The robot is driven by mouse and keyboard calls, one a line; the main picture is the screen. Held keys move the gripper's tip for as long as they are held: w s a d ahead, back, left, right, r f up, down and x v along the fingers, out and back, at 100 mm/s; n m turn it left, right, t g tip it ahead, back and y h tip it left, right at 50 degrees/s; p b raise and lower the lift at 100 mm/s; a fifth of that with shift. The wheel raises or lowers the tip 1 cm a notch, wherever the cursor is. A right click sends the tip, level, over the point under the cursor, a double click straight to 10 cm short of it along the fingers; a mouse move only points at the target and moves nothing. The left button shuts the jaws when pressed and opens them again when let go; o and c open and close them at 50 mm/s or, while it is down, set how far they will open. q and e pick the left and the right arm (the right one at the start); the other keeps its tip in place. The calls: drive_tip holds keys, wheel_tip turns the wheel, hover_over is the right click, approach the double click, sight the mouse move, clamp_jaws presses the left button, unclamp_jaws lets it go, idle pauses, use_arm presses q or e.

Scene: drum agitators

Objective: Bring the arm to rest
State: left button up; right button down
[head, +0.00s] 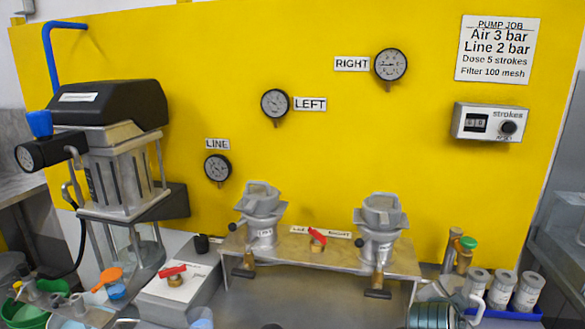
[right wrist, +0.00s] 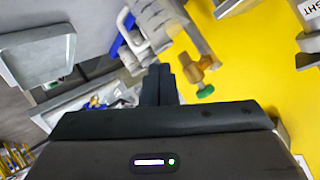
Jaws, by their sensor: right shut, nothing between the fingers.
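My right gripper (right wrist: 159,72) shows in the right wrist view with its two dark fingers together and nothing between them. It points toward the bench, near a blue rack (right wrist: 124,36) and a grey metal part, apart from them as far as I can tell. Neither gripper shows clearly in the head view, and my left gripper is not in sight.
The yellow panel (head: 330,150) carries gauges and a strokes counter (head: 490,122). A pump (head: 115,150) stands at left. Two grey valve bodies (head: 260,215) (head: 380,230) stand on a metal stand.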

drive_tip(key=s+a+f+n+g+y, duration=0.2)
drive_tip(key=s+f+n+y, duration=0.2)
drive_tip(key=s+f+n, duration=0.75)
drive_tip(key=s+a+f+n+g+y, duration=0.2)
drive_tip(key=s+f, duration=0.3)
drive_tip(key=s, duration=0.5)
drive_tip(key=s+a+f+n+g+y, duration=0.15)
drive_tip(key=s+f, duration=0.25)
drive_tip(key=s, duration=0.5)
wheel_tip(320, 180, down, 31)
drive_tip(key=s+d+g, duration=0.1)
drive_tip(key=d, duration=0.1)
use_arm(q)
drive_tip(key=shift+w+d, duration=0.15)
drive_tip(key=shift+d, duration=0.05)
use_arm(e)
drive_tip(key=s+d+f+g, duration=0.1)
drive_tip(key=s+f, duration=1.6)
drive_tip(key=f, duration=0.1)
drive_tip(key=shift+f, duration=0.2)
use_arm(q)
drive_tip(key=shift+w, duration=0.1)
